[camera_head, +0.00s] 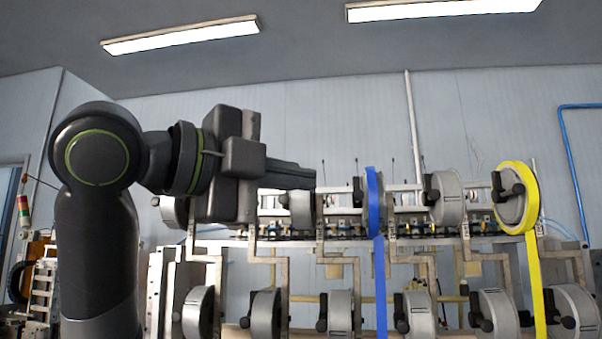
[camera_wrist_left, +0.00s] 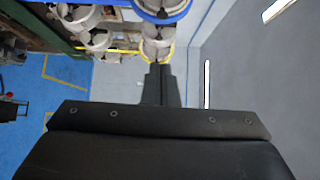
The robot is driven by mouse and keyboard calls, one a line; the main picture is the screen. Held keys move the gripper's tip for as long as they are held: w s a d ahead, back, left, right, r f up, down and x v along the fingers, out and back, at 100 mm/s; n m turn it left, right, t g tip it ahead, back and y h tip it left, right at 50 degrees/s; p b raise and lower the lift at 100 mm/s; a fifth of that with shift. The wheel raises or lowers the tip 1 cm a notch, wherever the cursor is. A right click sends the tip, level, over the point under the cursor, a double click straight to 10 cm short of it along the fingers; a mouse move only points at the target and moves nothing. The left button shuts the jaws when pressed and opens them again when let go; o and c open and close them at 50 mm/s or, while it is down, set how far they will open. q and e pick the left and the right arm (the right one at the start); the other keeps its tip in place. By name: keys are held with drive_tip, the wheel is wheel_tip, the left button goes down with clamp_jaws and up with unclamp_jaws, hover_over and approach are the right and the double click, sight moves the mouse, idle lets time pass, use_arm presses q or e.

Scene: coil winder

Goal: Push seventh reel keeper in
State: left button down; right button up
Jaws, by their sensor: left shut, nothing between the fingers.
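My left gripper (camera_head: 308,178) reaches in from the left at upper-row height, its fingers shut and empty, pointing right. In the left wrist view its fingers (camera_wrist_left: 158,70) overlap the lower side of a yellow-banded reel (camera_wrist_left: 157,46); I cannot tell if they touch. Grey reels with black keepers hang in two rows. The upper row has a grey reel (camera_head: 301,213) below the fingertips, a blue reel (camera_head: 374,215), another grey reel (camera_head: 450,205) and a yellow reel (camera_head: 532,200) with its black keeper (camera_head: 508,193). Which keeper is the seventh is not marked. My right gripper is not seen.
Lower-row reels (camera_head: 265,315) stand beneath the frame's metal brackets (camera_head: 322,262). A blue strip (camera_head: 380,290) and a yellow strip (camera_head: 538,290) hang down across the front. Another upper reel (camera_head: 174,212) is partly behind my arm. The space above the upper row is clear.

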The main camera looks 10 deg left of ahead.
sight(364, 194)
use_arm(q)
drive_tip(key=shift+w+d+p, duration=0.9)
drive_tip(key=shift+w+p, duration=0.15)
drive_tip(key=shift+w, duration=0.6)
drive_tip(key=shift+w+d+p, duration=0.95)
drive_tip(key=shift+w+p, duration=0.15)
drive_tip(key=shift+w, duration=0.5)
drive_tip(key=shift+w+d+p, duration=0.9)
drive_tip(key=shift+w+p, duration=0.15)
drive_tip(key=shift+w, duration=0.6)
drive_tip(key=shift+d, duration=0.15)
